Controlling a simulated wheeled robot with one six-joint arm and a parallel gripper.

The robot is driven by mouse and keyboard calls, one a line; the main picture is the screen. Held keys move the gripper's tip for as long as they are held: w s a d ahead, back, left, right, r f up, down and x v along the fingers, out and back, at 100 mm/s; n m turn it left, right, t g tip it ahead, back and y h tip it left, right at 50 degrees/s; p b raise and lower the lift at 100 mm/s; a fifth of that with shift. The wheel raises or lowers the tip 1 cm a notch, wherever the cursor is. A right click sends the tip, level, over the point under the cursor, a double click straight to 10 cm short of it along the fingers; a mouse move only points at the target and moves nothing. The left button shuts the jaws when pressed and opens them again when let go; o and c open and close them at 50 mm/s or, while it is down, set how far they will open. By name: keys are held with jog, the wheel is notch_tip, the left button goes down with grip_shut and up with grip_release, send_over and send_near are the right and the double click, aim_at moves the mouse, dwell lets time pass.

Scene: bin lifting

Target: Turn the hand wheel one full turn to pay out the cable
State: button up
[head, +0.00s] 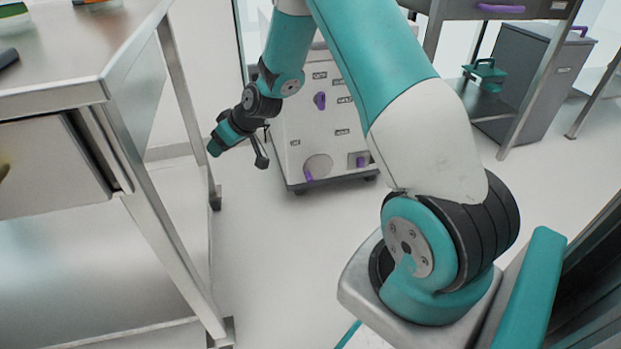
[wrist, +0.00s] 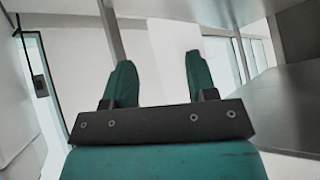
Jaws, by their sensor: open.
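A pale machine cabinet (head: 335,125) on castors stands on the floor behind my arm in the head view. Low on its front is a round grey disc (head: 319,164) with a purple handle (head: 309,175) at its lower left. I cannot tell for sure whether this disc is the hand wheel, and no cable shows on it. My gripper (wrist: 158,60) is open and empty in the wrist view, its two teal fingers apart. In the head view the arm's end is left of the cabinet, apart from the disc. The wrist view shows no wheel.
A purple knob (head: 320,100) and another purple-handled fitting (head: 359,160) are also on the cabinet. A steel table (head: 85,98) stands close on the left. A grey cabinet (head: 540,85) is at the back right. The floor (head: 275,260) before the machine is clear.

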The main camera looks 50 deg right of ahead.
jog(key=w+d+f+t, duration=0.3)
jog(key=w+d+f, duration=0.2)
jog(key=d+f, duration=0.25)
jog(key=m+t+h+b, duration=0.1)
jog(key=m+t+h, duration=0.4)
jog(key=m+h, duration=0.6)
send_near(310, 182)
jog(key=w+d+b, duration=0.1)
jog(key=w+b, duration=0.2)
jog(key=b, duration=0.2)
jog(key=w+d+n+h+b, duration=0.1)
jog(key=w+d+b, duration=0.1)
jog(key=b, duration=0.4)
jog(key=w+d+n+b, duration=0.1)
jog(key=w+b, duration=0.2)
jog(key=b, duration=0.3)
jog(key=shift+w+d+f+h, duration=0.2)
jog(key=shift+w+f+h, duration=0.15)
jog(key=shift+w+h, duration=0.05)
jog(key=shift+b+x, duration=0.8)
jog(key=shift+x, duration=0.25)
jog(key=shift+d+r, duration=0.1)
jog(key=shift+r, duration=0.05)
jog(key=shift+c, duration=0.2)
jog(key=c, duration=0.9)
